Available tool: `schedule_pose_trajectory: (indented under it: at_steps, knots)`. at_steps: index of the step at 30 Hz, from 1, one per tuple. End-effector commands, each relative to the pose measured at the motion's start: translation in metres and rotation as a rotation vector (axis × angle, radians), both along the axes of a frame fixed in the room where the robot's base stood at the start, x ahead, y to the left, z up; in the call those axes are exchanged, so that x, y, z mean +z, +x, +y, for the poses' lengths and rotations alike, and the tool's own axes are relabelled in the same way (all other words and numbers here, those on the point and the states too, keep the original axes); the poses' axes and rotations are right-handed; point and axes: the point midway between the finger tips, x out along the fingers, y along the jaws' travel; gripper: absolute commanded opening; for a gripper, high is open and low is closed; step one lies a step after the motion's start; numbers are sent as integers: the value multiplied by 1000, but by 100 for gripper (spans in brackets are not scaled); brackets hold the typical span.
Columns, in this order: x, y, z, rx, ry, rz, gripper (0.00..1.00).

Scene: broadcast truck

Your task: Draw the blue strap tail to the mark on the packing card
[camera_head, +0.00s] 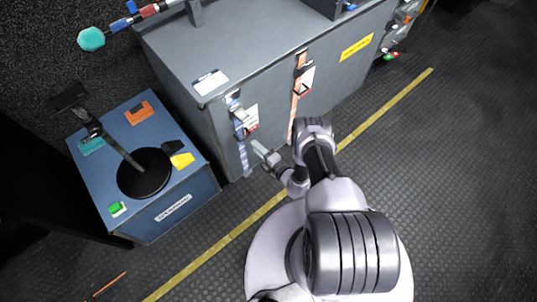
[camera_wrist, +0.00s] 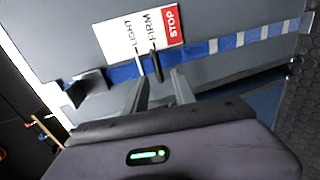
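The blue strap (camera_head: 240,128) hangs down the front of a grey case, with a metal buckle (camera_head: 235,108) near its top. In the wrist view the blue strap (camera_wrist: 200,50) runs across the picture, with white bands toward its right end and the dark buckle (camera_wrist: 90,84) at left. The packing card (camera_wrist: 150,34) lies along it, reading LIGHT, FIRM and a red STOP. A small black piece (camera_wrist: 155,66) crosses the strap below FIRM. My gripper (camera_wrist: 160,82) is open, its fingertips apart at the strap's near edge. Whether they touch it cannot be told.
An orange strap (camera_head: 296,92) with its own card hangs to the right on the grey case (camera_head: 220,50). A blue cabinet (camera_head: 150,220) at left carries a black stand (camera_head: 144,174) and small coloured items. The ribbed floor at right (camera_head: 460,180) is clear.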

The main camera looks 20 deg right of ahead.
Motion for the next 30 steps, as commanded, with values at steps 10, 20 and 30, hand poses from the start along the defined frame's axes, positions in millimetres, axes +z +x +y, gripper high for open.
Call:
schedule_pose_trajectory:
  at_steps: [10,20,30]
  knots:
    - [18,-76,-26,-3,1,2,32]
    - [18,-83,-27,0,0,0,32]
    - [80,-35,-21,180,-109,-100,32]
